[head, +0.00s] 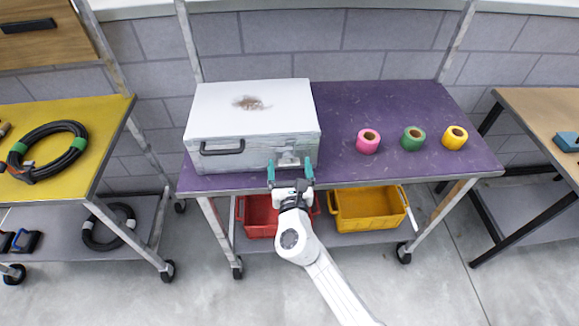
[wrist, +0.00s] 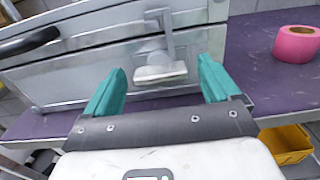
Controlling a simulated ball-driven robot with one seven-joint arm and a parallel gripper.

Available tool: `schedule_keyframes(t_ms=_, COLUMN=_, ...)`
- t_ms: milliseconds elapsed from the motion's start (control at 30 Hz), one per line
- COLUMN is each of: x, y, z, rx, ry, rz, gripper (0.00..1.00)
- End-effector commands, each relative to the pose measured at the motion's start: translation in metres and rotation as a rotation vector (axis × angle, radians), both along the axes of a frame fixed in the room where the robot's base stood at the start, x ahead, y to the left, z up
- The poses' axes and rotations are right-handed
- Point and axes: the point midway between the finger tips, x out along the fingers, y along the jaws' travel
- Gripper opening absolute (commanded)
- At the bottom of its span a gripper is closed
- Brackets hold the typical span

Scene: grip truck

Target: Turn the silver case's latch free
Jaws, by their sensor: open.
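The silver case (head: 252,119) stands shut on the left part of the purple cart top, with a dark handle (head: 222,147) on its front. Its latch (head: 289,161) is on the front near the right end. In the wrist view the latch (wrist: 160,72) shows a flat pale tab at the bottom and a metal loop reaching up over the lid seam. My gripper (head: 291,170) is in front of the latch. In the wrist view my gripper (wrist: 160,88) is open, its teal fingers on either side of the latch tab, with visible gaps. Nothing is held.
Pink (head: 368,141), green (head: 412,138) and yellow (head: 454,137) tape rolls stand on the purple top (head: 350,100) to the right. Red (head: 262,217) and yellow (head: 368,209) bins sit on the shelf below. A yellow cart (head: 85,107) with coiled cable stands left.

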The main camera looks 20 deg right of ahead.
Motion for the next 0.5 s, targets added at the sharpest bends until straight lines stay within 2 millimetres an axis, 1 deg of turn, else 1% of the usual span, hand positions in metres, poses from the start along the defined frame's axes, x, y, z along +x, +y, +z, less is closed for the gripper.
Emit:
schedule_keyframes(t_ms=300, x=0.0021, y=-0.0008, z=-0.0005, rx=0.0, ry=0.001, rz=0.0, gripper=0.89)
schedule_keyframes(t_ms=500, x=0.0019, y=-0.0006, z=-0.0004, rx=0.0, ry=0.001, rz=0.0, gripper=0.7)
